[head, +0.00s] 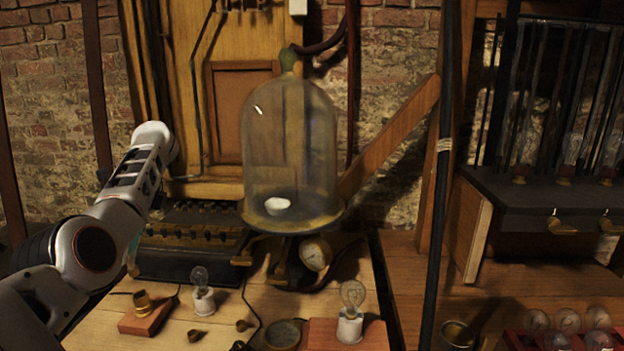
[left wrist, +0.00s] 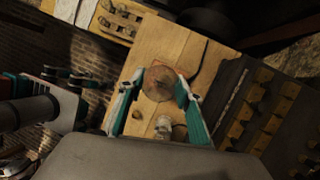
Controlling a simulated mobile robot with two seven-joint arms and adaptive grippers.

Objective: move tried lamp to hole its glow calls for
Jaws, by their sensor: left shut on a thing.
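My left arm comes in from the left, and its gripper (head: 132,266) is mostly hidden behind my own arm, with only a teal bit showing. In the left wrist view the teal fingers (left wrist: 162,84) close on a round, reddish-brown, see-through thing (left wrist: 160,83), apparently a lamp's glass seen from above; no glow can be made out. A lamp with a white base (head: 202,300) stands on the table, and a larger one (head: 351,312) stands on a reddish block at the right. A brass socket (head: 142,302) sits on a red-brown block. My right gripper does not show.
A black box (head: 190,262) lies behind the lamps. A red crate (head: 515,340) of bulbs is at right. A pale board with dark fittings (left wrist: 117,20) shows in the left wrist view.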

